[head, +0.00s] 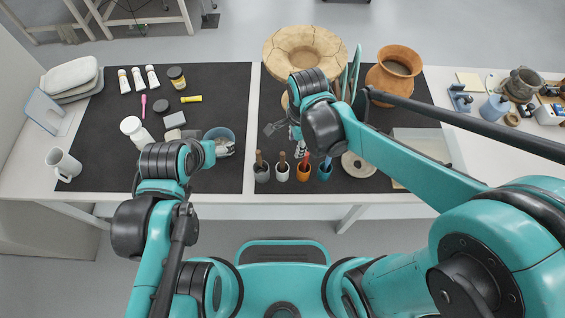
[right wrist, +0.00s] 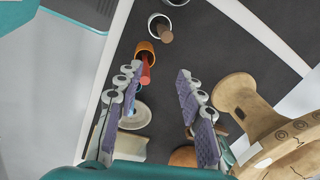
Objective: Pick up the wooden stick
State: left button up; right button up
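Several small cups stand in a row at the mat's front edge in the head view. The grey cup (head: 262,173) and the white cup (head: 282,173) each hold a brown, wood-like stick (head: 259,157); I cannot tell which is the task's stick. The white cup's brown stick (right wrist: 165,36) also shows in the right wrist view. The orange cup (head: 303,173) holds a reddish stick (right wrist: 145,72). My right gripper (right wrist: 159,72) is open and empty, its fingertips near the orange cup in that picture. My left gripper (head: 226,149) is by the blue-grey bowl (head: 218,134); its fingers are too unclear to judge.
A blue cup (head: 325,173) stands right of the orange one. A pale ring-shaped piece (head: 357,165) lies beside it. Tubes and jars lie on the left mat (head: 225,90).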

aim_at(283, 161)
jog(key=a+f+m+b, duration=0.1)
jog(key=f, duration=0.2)
jog(key=a+f+m+b, duration=0.1)
jog(key=f, duration=0.2)
jog(key=a+f+m+g+b, duration=0.1)
jog(key=a+f, duration=0.1)
jog(key=f, duration=0.1)
jog(key=shift+s+f+b, duration=0.25)
jog(key=shift+f+b, duration=0.1)
jog(key=shift+f, duration=0.45)
jog(key=shift+r, duration=0.1)
jog(key=shift+c, duration=0.6)
grip_shut()
